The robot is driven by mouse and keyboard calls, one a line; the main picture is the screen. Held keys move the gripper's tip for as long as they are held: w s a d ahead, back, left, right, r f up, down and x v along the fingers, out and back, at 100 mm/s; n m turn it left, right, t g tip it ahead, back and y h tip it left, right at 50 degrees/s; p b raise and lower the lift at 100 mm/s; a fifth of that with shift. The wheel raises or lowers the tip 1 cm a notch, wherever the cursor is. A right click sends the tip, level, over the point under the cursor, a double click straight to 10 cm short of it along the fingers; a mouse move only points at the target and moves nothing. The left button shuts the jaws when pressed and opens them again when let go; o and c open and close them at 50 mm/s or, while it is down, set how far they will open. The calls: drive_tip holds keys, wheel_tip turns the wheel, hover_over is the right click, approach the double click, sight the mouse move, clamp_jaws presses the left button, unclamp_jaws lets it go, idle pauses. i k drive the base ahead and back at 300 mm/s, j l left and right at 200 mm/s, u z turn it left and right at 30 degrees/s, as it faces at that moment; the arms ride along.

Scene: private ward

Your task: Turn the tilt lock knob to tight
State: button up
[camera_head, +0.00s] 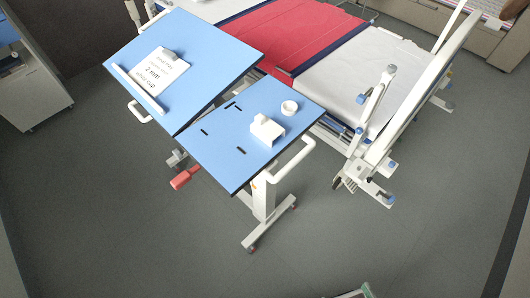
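An overbed table has a blue tilted panel (190,65) on the left and a flat blue top (222,152) on the right. Below the gap between the two, a grey knob-like part (176,158) sticks out. Just below it is a red handle-like part (185,178) pointing down and left. I cannot tell for sure which of these is the tilt lock knob, nor whether it is tight or loose. The panel above partly hides their mounts. I do not see my gripper in this view.
A card (162,82) is clipped on the tilted panel above a white ledge (139,90). A white block (267,130) and a ring-shaped item (289,107) stand on the flat top. A white handle (297,160) juts at right. A bed (345,75) stands behind.

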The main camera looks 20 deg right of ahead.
sight(178, 153)
drive_tip(key=i+j+u, duration=0.25)
drive_tip(key=u, duration=0.2)
drive_tip(key=i+j+u, duration=0.35)
drive_tip(key=u, duration=0.15)
